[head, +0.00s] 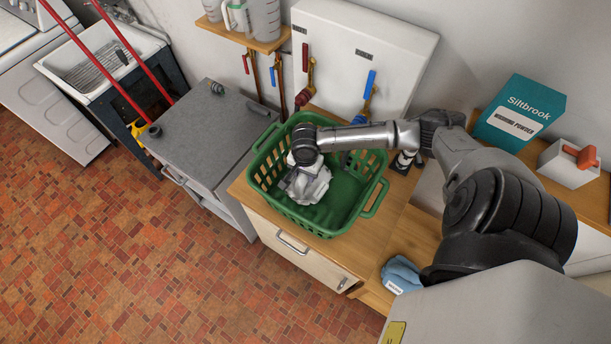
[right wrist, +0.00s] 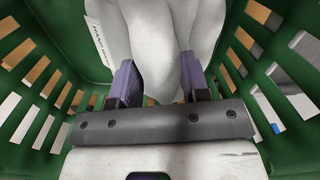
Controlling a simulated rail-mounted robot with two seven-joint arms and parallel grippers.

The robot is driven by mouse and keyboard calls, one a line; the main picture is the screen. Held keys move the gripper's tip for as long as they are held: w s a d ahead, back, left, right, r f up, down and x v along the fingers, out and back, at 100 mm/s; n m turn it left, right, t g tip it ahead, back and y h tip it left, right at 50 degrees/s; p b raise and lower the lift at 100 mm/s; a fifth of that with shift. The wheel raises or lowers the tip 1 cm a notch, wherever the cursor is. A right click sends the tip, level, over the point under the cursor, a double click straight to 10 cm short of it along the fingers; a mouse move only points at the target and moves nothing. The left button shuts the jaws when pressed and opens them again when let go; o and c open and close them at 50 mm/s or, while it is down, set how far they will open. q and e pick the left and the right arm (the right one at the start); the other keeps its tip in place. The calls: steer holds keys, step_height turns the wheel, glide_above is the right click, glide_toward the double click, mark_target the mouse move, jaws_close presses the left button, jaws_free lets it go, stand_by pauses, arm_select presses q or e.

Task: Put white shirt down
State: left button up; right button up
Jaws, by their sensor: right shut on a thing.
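The white shirt (head: 306,184) is a crumpled bundle inside the green laundry basket (head: 369,192), toward its left side. My right gripper (head: 304,163) reaches down into the basket from above and is shut on the shirt. In the right wrist view the white cloth (right wrist: 165,45) is pinched between the two fingers of my right gripper (right wrist: 154,82), with a printed label at its left. The basket walls (right wrist: 40,80) rise on both sides. Whether the shirt touches the basket floor is hard to tell. My left gripper is not in view.
The basket stands on a wooden counter (head: 258,207). A grey cabinet (head: 210,125) stands to its left, and a sink (head: 100,60) is farther left. Pipes with red and blue levers (head: 370,84) rise behind. A teal washing powder box (head: 520,112) and a blue folded cloth (head: 401,272) are at the right.

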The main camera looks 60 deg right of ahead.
steer(key=shift+f, duration=1.3)
steer(key=shift+f, duration=0.1)
steer(key=o, duration=1.1)
step_height(320, 180, up, 12)
steer(key=shift+r+p, duration=0.1)
steer(key=shift+p, duration=0.35)
